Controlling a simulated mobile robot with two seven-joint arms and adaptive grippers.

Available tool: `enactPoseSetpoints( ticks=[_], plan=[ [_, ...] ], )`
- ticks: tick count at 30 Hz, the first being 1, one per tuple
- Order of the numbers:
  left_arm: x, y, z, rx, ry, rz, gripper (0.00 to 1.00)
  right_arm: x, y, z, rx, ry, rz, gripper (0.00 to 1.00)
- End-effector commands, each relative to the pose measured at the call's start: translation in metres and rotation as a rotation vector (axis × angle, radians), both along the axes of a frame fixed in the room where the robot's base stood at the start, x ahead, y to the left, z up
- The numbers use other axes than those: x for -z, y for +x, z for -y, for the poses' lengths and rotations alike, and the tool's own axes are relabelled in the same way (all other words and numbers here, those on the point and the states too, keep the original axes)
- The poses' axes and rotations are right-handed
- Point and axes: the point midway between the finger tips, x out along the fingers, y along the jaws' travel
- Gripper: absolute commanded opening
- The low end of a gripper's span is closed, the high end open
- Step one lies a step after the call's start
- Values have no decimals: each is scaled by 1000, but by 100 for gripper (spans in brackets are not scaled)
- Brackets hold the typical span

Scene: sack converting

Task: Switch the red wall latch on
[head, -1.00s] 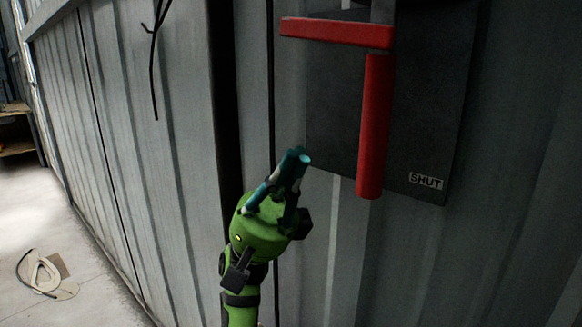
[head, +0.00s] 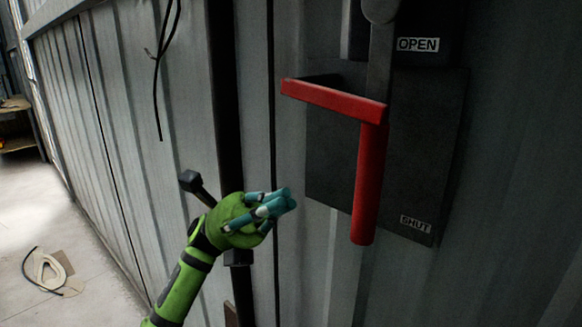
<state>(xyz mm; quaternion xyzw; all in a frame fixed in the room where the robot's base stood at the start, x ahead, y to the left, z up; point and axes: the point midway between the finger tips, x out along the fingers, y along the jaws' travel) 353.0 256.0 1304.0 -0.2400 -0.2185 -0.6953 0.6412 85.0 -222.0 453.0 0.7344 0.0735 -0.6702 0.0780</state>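The red wall latch (head: 369,180) is on a dark plate (head: 421,150) on the corrugated metal wall. Its grey arm (head: 379,62) hangs down from a round pivot at the top edge. A red bar (head: 330,99) runs left from the arm's lower end, and a thick red grip hangs below. The grip's lower end is beside the SHUT label (head: 415,223); the OPEN label (head: 418,45) is higher up. My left gripper (head: 287,198), green with teal fingers, is left of the red grip and apart from it. Its fingertips are together and nothing shows between them. My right gripper is out of view.
A dark vertical post (head: 226,100) stands behind my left gripper. Black cables (head: 159,70) hang on the wall at upper left. A coil of hose or cable (head: 47,272) lies on the pale floor at lower left. The space between gripper and grip is clear.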

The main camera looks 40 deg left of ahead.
Motion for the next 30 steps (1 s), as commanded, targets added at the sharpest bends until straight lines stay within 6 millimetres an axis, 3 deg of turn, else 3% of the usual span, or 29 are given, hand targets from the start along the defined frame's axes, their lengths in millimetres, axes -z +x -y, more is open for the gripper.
enactPoseSetpoints(
  ticks=[1, 12, 21, 30],
  plan=[
    [-12, -1, 7, 2, -1, 1, 0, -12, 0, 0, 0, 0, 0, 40],
    [-63, -6, 69, -1, -2, 3, 0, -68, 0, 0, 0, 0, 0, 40],
    [-90, -6, 70, -4, -2, 3, 0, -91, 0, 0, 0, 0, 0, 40],
    [-92, -6, 71, -4, -2, 3, 0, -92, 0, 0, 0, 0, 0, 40]
  ],
)
